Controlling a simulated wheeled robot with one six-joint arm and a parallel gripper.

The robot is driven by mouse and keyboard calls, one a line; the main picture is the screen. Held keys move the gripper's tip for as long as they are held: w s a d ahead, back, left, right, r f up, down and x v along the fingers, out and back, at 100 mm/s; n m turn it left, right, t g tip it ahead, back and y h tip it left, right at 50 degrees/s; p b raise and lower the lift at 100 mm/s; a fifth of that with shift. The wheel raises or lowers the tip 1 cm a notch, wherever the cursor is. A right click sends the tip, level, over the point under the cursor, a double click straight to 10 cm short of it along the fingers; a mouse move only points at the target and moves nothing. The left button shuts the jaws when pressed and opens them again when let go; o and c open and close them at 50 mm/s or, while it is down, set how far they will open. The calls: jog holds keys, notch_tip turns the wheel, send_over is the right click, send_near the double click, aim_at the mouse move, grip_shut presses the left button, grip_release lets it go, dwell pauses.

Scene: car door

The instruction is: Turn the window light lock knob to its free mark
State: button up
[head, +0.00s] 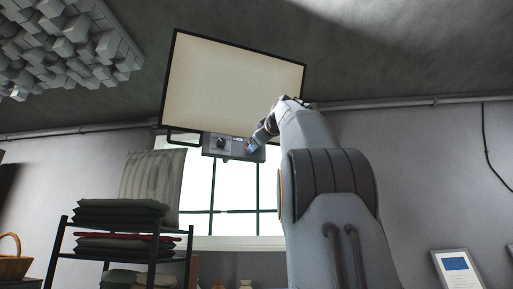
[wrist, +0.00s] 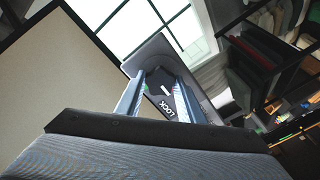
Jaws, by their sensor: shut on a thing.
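The window light (head: 235,80) is a large pale panel in a black frame, high in front of the window. A grey control box (head: 213,151) hangs at its lower edge, with a black knob (head: 221,144) on its left part. My gripper (head: 252,147) is at the right part of this box. In the wrist view, my gripper (wrist: 160,88) has its two fingers on either side of a dark lock knob (wrist: 157,78), shut on it. A "LOCK" label (wrist: 167,107) shows beside it. The fingers partly hide the knob, and I cannot read its exact angle.
A black handle bar (head: 180,142) sticks out left of the box. A rack (head: 62,250) with folded cloths stands at the lower left, and a striped cushion (head: 150,185) is behind it. A window (head: 235,195) is behind the light. Foam blocks (head: 65,45) hang at the upper left.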

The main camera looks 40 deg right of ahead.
jog(key=shift+f, duration=0.15)
dwell(0.4)
jog(key=o, duration=1.1)
jog(key=shift+d, duration=0.1)
jog(key=b+v, duration=0.3)
jog(key=v, duration=0.4)
jog(key=shift+s, duration=0.35)
